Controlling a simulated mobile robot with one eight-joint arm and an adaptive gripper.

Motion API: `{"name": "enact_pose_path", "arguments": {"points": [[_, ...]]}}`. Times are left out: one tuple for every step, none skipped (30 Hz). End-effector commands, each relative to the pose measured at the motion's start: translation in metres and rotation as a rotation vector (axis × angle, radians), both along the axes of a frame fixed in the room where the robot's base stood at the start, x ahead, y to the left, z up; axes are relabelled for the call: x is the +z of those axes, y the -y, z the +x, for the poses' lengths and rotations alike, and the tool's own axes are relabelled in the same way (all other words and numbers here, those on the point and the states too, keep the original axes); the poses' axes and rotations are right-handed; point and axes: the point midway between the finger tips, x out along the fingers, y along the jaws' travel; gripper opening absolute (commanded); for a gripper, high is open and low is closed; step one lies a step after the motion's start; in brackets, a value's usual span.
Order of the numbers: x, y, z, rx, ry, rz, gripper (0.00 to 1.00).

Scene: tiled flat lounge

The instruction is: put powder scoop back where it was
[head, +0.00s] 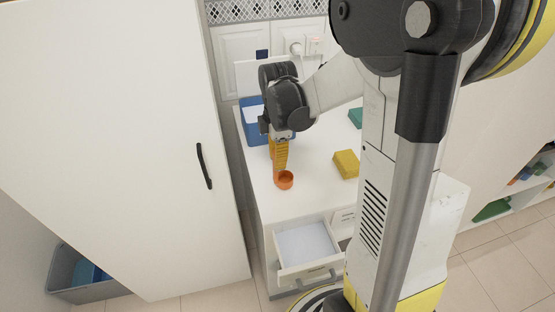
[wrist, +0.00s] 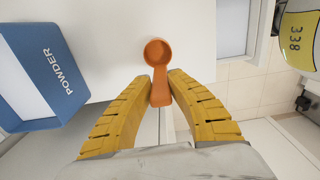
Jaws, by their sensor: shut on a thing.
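The orange powder scoop (wrist: 158,52) has a round cup and a short handle. My gripper (wrist: 160,82) is shut on the handle, with the cup pointing away from my fingers. In the head view the scoop (head: 284,180) shows below my yellow fingers (head: 279,155), over the front part of the white cabinet top (head: 309,192). I cannot tell whether the scoop touches the top. A blue box marked POWDER (wrist: 45,75) stands at the left in the wrist view. In the head view the blue box (head: 252,122) is at the back left of the top, partly behind my gripper.
A yellow block (head: 346,164) and a teal item (head: 355,117) lie on the cabinet top. An open drawer (head: 306,243) juts out below its front edge. A tall white door (head: 115,150) stands close on the left. A grey bin (head: 88,291) is on the floor.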

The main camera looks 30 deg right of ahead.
Motion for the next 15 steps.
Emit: {"name": "enact_pose_path", "arguments": {"points": [[-0.0004,0.0001,0.0,0.0,0.0,0.0,0.0],[-0.0013,0.0001,0.0,0.0,0.0,0.0,0.0],[-0.003,0.0001,0.0,0.0,0.0,0.0,0.0],[-0.0041,0.0001,0.0,0.0,0.0,0.0,0.0],[-0.0043,0.0001,0.0,0.0,0.0,0.0,0.23],[-0.0034,0.0001,0.0,0.0,0.0,0.0,0.36],[-0.0032,0.0001,0.0,0.0,0.0,0.0,0.38],[-0.0032,0.0001,-0.0001,0.0,0.0,0.0,0.38],[-0.0031,0.0001,-0.0001,0.0,0.0,0.0,0.38],[-0.0031,0.0001,-0.0001,0.0,0.0,0.0,0.38],[-0.0031,0.0001,-0.0001,0.0,0.0,0.0,0.38],[-0.0031,0.0001,-0.0001,0.0,0.0,0.0,0.38],[-0.003,0.0001,-0.0001,0.0,0.0,0.0,0.38],[-0.003,0.0001,-0.0001,0.0,0.0,0.0,0.38],[-0.0026,0.0001,-0.0001,0.0,0.0,0.0,0.38]]}}
